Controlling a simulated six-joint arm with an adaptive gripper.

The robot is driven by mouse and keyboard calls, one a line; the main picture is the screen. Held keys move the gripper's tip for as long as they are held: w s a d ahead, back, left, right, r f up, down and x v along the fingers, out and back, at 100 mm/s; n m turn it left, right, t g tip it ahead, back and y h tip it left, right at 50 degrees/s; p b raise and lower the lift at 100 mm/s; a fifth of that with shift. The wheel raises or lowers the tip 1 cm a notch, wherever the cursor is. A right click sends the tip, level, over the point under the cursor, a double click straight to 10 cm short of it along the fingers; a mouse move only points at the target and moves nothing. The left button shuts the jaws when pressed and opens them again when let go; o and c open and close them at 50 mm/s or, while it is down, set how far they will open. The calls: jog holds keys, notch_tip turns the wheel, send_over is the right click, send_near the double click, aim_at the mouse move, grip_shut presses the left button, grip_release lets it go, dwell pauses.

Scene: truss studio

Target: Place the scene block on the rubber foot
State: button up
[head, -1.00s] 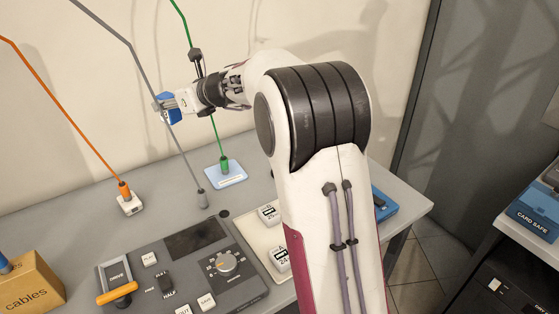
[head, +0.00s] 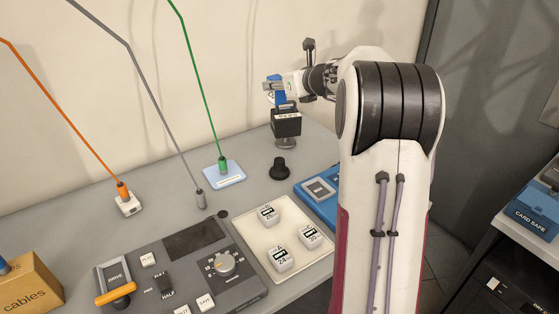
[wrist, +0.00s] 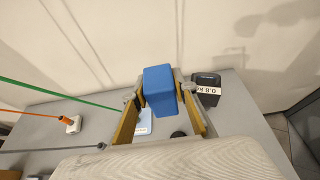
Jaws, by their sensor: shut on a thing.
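My gripper (head: 272,87) is shut on a blue block (head: 279,98), which I take to be the scene block, and holds it high above the back of the grey table. In the wrist view the blue block (wrist: 160,88) is between the two yellow-padded fingers. A short black knob-like piece (head: 279,171), probably the rubber foot, stands on the table below and in front of the gripper.
A black weight marked 0.8 kg (wrist: 206,86) stands close beside the held block; in the head view the black box (head: 286,124) is on a metal stand. A green cable's blue pad (head: 224,174), a cream tray (head: 264,245) of white blocks and a blue case (head: 319,188) are nearby.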

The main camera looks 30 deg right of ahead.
send_over(280, 160)
notch_tip(280, 160, down, 11)
dwell(0.4)
jog(key=shift+a, duration=0.1)
jog(key=shift+f, duration=3.1)
jog(key=shift+f, duration=1.9)
jog(key=shift+f, duration=0.1)
jog(key=o, duration=1.1)
jog(key=shift+o, duration=0.2)
